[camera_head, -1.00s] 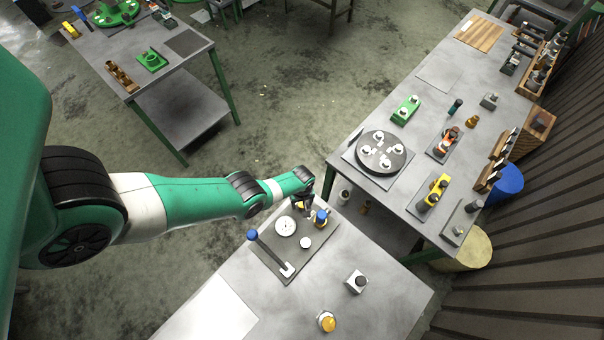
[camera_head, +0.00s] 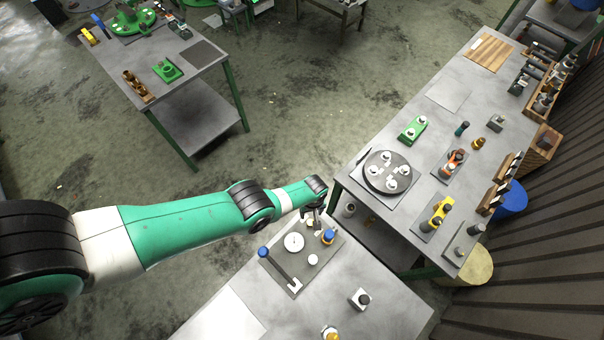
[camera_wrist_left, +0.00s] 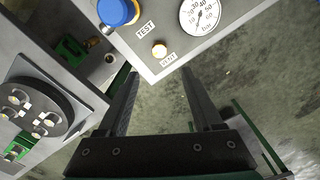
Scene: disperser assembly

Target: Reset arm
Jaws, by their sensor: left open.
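My left arm reaches in from the left in the head view. Its gripper (camera_head: 311,217) is over the far edge of the near table's grey panel (camera_head: 285,283). In the left wrist view the two dark fingers (camera_wrist_left: 158,98) are apart with nothing between them. The head view also shows a lever (camera_head: 281,269) with a blue end on the panel. My right gripper is not in view.
The long table (camera_head: 447,98) at the right holds a round dark disc (camera_head: 388,172) with white fittings, several small devices and wooden racks. A white-sided block (camera_head: 360,299) and a yellow-topped part (camera_head: 329,333) are on the near table. Open floor (camera_head: 290,110) lies between the tables.

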